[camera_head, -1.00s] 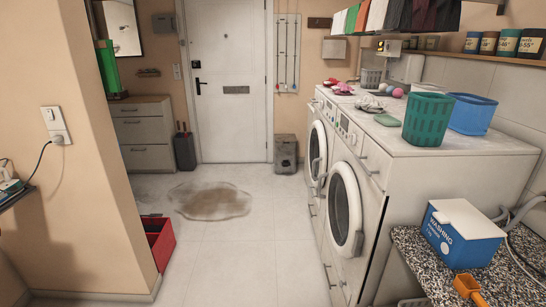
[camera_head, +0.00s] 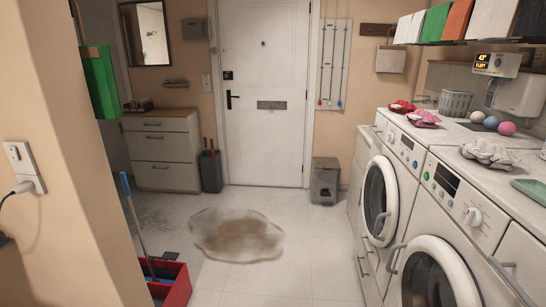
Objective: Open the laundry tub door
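Two white front-loading machines stand side by side along the right in the head view. The farther machine (camera_head: 403,158) has a round door (camera_head: 379,198) with a dark window and a pale ring, and it looks shut. The nearer machine (camera_head: 469,215) has a larger round door (camera_head: 436,275), cut off by the bottom edge, and it also looks shut. I cannot tell which machine is the laundry tub. Neither of my grippers is in view.
A red bin (camera_head: 171,284) with a blue-handled tool stands at lower left beside the wall corner. A brownish puddle (camera_head: 237,235) lies on the floor. A grey box (camera_head: 325,181) stands by the white door (camera_head: 264,95). The tiled floor (camera_head: 320,262) before the machines is clear.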

